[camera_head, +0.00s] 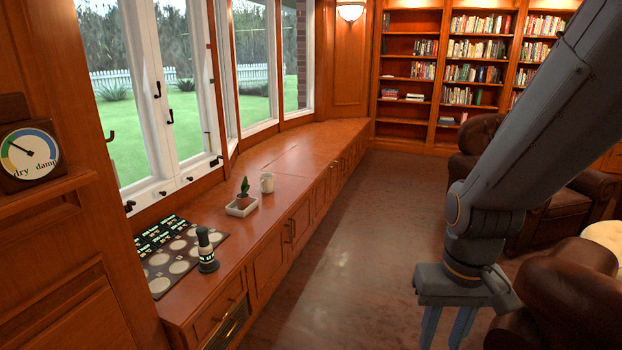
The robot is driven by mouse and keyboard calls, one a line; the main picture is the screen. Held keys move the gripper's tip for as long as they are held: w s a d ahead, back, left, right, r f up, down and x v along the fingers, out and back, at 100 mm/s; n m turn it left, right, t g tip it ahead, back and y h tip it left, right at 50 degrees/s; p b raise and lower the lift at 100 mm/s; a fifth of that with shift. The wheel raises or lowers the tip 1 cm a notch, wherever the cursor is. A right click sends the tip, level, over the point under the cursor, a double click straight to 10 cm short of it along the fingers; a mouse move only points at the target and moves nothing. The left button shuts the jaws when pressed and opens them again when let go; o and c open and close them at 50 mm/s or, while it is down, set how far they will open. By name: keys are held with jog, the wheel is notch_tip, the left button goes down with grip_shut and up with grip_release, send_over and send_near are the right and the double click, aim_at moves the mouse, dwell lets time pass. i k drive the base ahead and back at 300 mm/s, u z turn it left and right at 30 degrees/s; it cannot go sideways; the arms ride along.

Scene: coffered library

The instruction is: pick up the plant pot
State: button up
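The plant pot (243,201) is a small reddish-brown pot with a green plant in it. My gripper (447,330) hangs at the lower right, over the floor in front of the brown leather chair, pointing down. Its fingers stand apart with nothing seen between them, and their tips are cut off or close to the bottom edge of the picture. It is well to the right of the pot and touches nothing that I can see.
A dark bottle-like object (206,250) stands at the front edge of a dark board with round discs (160,285). The windows are behind the bench (290,165). Leather chairs (560,295) stand at right.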

aim_at(243, 200)
jog(key=i, duration=3.5)
jog(key=u, duration=2.1)
jog(key=i, duration=0.5)
jog(key=z, duration=0.05)
